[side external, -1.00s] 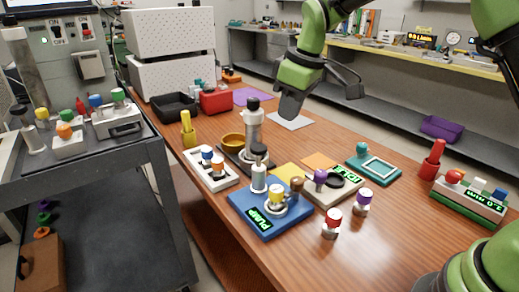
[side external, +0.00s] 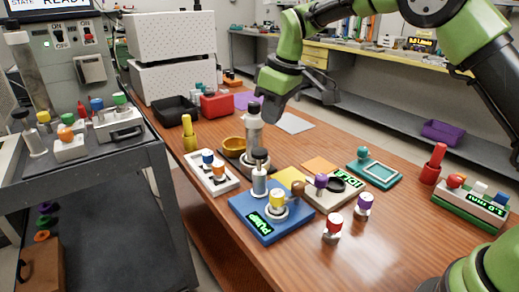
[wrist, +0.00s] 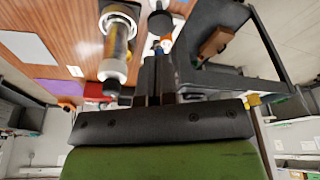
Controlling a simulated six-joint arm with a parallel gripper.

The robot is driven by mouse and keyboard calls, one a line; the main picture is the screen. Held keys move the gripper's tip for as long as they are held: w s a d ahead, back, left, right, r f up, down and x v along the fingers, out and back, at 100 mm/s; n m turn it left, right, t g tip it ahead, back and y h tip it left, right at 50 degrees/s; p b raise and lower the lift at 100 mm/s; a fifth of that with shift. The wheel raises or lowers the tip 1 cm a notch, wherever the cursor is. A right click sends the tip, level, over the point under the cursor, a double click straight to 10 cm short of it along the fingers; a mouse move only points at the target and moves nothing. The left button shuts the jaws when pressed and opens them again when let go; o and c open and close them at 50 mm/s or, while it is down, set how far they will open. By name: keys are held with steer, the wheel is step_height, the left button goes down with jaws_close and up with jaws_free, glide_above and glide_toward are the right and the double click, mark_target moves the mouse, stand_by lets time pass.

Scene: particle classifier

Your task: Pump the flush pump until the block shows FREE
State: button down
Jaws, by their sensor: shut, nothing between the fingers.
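The blue block (side external: 290,228) sits on the wooden table, and its green display (side external: 259,223) reads PUMP. On it stand a grey-blue cylinder with a black knob (side external: 260,156), which looks like the flush pump, and a yellow-topped fitting (side external: 277,200). My gripper (side external: 273,112) is shut and empty, above and behind the block, close to the top of a tall clear column (side external: 254,130). In the wrist view, my fingers (wrist: 154,75) point toward a black knob (wrist: 160,22), with a clear column (wrist: 117,42) beside them. I cannot tell whether they touch anything.
A beige block (side external: 335,198) with a green display stands right of the blue one. A white tray with coloured caps (side external: 213,185) is on the left. A red cylinder (side external: 433,164) and a timer box (side external: 470,203) are at right.

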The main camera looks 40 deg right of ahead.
mark_target(261, 150)
steer(key=shift+x, duration=3.4)
